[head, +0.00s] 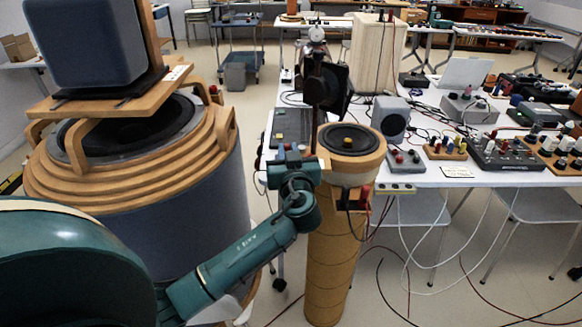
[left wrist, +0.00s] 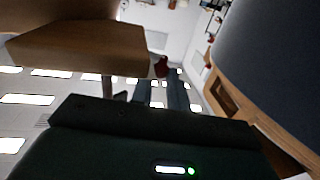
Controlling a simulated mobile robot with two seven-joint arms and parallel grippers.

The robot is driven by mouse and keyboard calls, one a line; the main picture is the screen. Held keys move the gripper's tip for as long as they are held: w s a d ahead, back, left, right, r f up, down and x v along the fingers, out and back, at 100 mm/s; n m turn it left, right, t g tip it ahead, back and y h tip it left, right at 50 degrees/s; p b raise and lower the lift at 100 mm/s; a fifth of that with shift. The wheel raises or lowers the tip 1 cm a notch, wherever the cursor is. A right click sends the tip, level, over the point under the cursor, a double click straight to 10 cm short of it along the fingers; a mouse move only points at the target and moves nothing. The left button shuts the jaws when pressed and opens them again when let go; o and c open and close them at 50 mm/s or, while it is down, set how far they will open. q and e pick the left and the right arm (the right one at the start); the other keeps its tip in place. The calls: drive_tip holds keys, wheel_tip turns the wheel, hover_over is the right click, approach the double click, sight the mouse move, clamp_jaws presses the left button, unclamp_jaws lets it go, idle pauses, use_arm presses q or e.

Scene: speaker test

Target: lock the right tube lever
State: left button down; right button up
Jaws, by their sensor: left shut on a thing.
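The right tube (head: 330,255) is a tall tan cylinder with a round black speaker (head: 348,138) in a wooden collar on top. A small terminal box (head: 352,199) with red and black parts sits on its side. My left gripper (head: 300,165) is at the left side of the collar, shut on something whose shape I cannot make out. The fingertips are hidden, and I cannot pick out the lever clearly. The left wrist view shows a wooden block (left wrist: 85,48) and a dark red part (left wrist: 160,67) beyond the dark gripper body. My right gripper is not in view.
A wide drum (head: 200,190) with stacked wooden rings and a blue-grey box (head: 88,45) on top stands close at left. A white table (head: 415,175) with electronics is behind and right of the tube. Loose cables lie on the floor at right.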

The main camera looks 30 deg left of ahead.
use_arm(q)
drive_tip(key=m+t+h, duration=0.1)
drive_tip(key=h, duration=0.1)
drive_tip(key=a+m+t+h, duration=0.1)
drive_tip(key=m+h, duration=0.1)
drive_tip(key=h, duration=0.1)
drive_tip(key=a+m+t+h, duration=0.1)
drive_tip(key=m+h, duration=0.1)
drive_tip(key=shift+w+a+t+h, duration=0.25)
drive_tip(key=shift+w+t+h, duration=0.05)
drive_tip(key=shift+w+t, duration=0.1)
drive_tip(key=c, duration=1.4)
unclamp_jaws()
drive_tip(key=shift+o, duration=0.2)
